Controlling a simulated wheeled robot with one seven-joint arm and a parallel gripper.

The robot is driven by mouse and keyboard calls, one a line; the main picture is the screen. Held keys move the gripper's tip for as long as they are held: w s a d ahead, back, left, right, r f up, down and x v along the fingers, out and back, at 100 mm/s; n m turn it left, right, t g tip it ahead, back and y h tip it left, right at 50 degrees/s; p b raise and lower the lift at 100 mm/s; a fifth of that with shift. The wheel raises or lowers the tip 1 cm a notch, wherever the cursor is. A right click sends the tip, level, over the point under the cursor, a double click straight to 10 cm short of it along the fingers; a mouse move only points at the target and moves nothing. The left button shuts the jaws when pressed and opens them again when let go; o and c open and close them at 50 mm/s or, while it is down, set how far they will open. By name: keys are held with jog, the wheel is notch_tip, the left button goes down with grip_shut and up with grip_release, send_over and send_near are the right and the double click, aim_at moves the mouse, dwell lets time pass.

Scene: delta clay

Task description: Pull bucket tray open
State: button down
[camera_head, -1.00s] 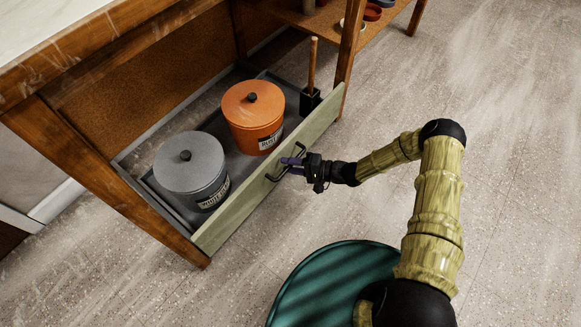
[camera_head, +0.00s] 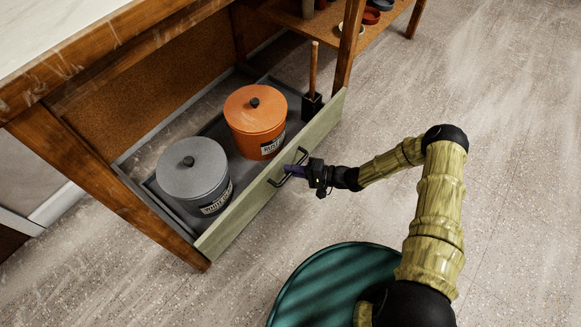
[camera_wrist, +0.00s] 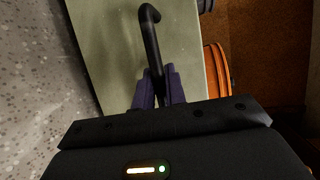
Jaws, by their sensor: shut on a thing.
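The bucket tray (camera_head: 238,221) is a low drawer with a pale green front, under the wooden table, and it stands partly pulled out. A dark bar handle (camera_head: 279,180) is on its front. My gripper (camera_head: 294,172) is shut on this handle. In the wrist view the purple fingers of my gripper (camera_wrist: 158,88) close around the black handle (camera_wrist: 151,42), in front of the green panel (camera_wrist: 104,50). A grey lidded bucket (camera_head: 190,172) and an orange lidded bucket (camera_head: 255,116) stand upright in the tray.
A black holder (camera_head: 311,104) with an upright wooden stick stands at the tray's far end. Wooden table legs (camera_head: 108,192) flank the tray. A shelf with small dishes (camera_head: 371,15) is at the top. The speckled floor (camera_head: 500,150) on the right is clear.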

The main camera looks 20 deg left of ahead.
jog(key=s+d+p, duration=0.3)
jog(key=d, duration=0.5)
jog(key=s+d+p, duration=0.3)
jog(key=s+d, duration=0.1)
jog(key=d, duration=0.5)
jog(key=shift+s+d+p, duration=0.15)
jog(key=shift+s+p, duration=0.05)
jog(key=shift+p, duration=0.2)
jog(key=shift+f, duration=0.1)
jog(key=c, duration=1.5)
grip_release()
jog(key=shift+o, duration=0.2)
jog(key=shift+w, duration=0.1)
jog(key=d+r+p, duration=0.3)
jog(key=d, duration=1.4)
jog(key=shift+p, duration=0.35)
jog(key=shift+d+r, duration=0.1)
